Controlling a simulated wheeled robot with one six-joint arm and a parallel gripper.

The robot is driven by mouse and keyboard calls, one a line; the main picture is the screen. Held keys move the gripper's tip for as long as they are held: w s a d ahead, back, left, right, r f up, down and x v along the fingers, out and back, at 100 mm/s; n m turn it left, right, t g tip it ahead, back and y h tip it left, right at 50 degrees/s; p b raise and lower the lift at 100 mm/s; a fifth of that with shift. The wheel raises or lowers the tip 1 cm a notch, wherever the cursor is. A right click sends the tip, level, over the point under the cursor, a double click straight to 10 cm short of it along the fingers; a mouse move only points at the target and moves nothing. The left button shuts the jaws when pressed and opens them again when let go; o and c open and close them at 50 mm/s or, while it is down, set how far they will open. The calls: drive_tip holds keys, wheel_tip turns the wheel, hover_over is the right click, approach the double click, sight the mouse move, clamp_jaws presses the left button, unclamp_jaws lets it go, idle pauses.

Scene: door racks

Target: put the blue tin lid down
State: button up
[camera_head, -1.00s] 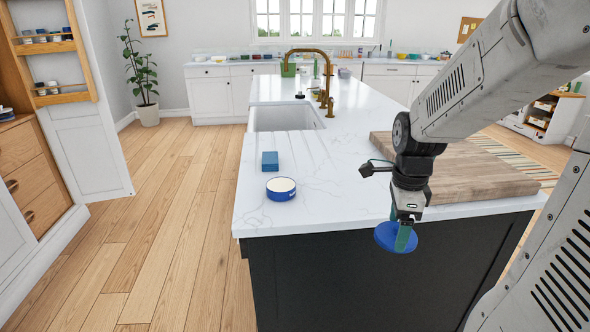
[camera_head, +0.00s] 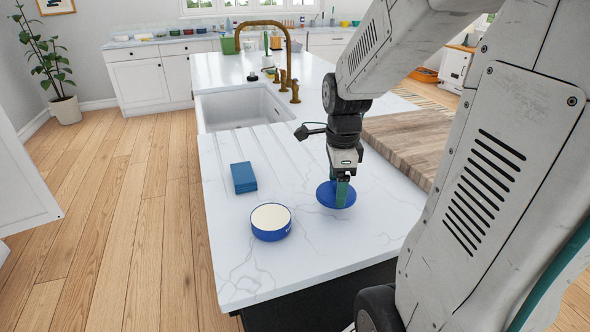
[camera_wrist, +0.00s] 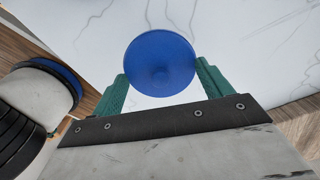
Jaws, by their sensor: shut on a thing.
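The blue tin lid (camera_head: 327,196) is a round disc held by my gripper (camera_head: 341,190) over the white marble counter, right of the tin. In the wrist view the lid (camera_wrist: 160,62) lies between the two green fingers of my gripper (camera_wrist: 162,82). I cannot tell whether the lid touches the counter. The blue tin (camera_head: 271,222), with a cream top face, stands on the counter to the left of my gripper.
A blue box (camera_head: 244,178) lies behind the tin. A wooden board (camera_head: 408,140) is on the right of the counter. The sink (camera_head: 240,107) and brass tap (camera_head: 290,60) are farther back. Bare marble lies around the tin and in front of my gripper.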

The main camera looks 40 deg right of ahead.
hover_over(303, 178)
drive_tip(key=shift+a+f, duration=0.1)
drive_tip(key=shift+f, duration=2.4)
drive_tip(key=shift+f, duration=0.15)
drive_tip(key=o, duration=0.9)
drive_tip(key=shift+o, duration=0.2)
